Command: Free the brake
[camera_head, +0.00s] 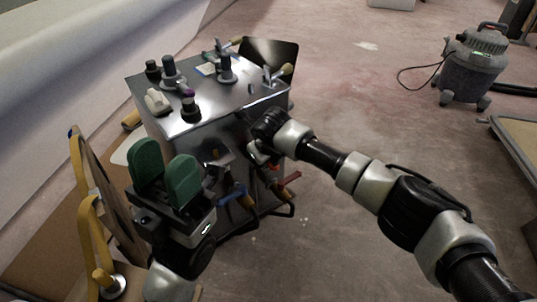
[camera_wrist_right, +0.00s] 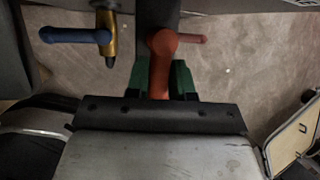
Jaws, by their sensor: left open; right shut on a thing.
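A dark metal console (camera_head: 185,125) stands in the middle of the head view, with levers and knobs on top. On its near side are a red-handled lever (camera_head: 290,181) and a blue-handled lever (camera_head: 232,194). In the right wrist view, my right gripper (camera_wrist_right: 160,80) has its green fingers on both sides of the red lever (camera_wrist_right: 163,45) and is shut on it. The blue lever (camera_wrist_right: 75,36) on a brass stem is to the left, apart from the fingers. My left gripper (camera_head: 165,174) is open and empty in front of the console. Which lever is the brake is not marked.
A wooden rack with yellow padded arms (camera_head: 80,165) stands at the left, close to my left arm. A grey vacuum cleaner (camera_head: 472,68) with a hose is at the back right. The floor to the right of the console is mostly clear.

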